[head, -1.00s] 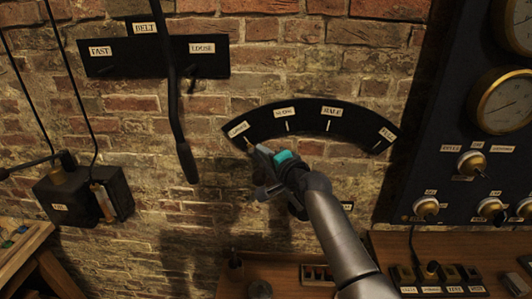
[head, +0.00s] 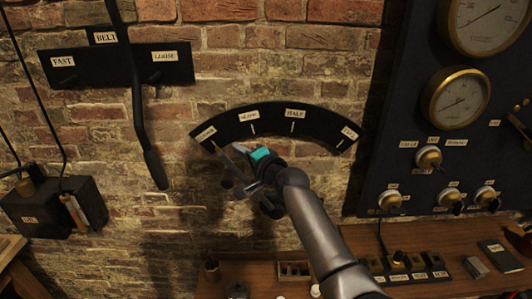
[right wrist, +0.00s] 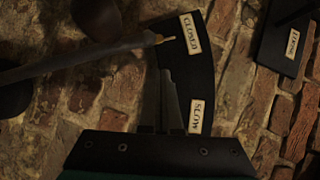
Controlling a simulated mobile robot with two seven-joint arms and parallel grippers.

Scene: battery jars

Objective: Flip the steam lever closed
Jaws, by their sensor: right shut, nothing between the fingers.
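The steam lever (right wrist: 90,58) is a dark rod with a small brass tip. In the right wrist view it runs in from the left, its tip beside the CLOSED label (right wrist: 191,33) on the black arc plate (right wrist: 176,75). In the head view the lever is dim and partly hidden by my right gripper (head: 232,151), but its tip lies at the CLOSED end of the arc plate (head: 272,119). My right gripper is shut and empty, just to the right of the lever. In the wrist view its fingers (right wrist: 161,90) lie over the plate between CLOSED and SLOW.
A belt lever (head: 142,115) hangs to the left, over a black FAST/LOOSE plate (head: 110,66). A dark gauge panel (head: 400,130) with knobs stands at the right. A wooden bench (head: 225,272) with small items is below.

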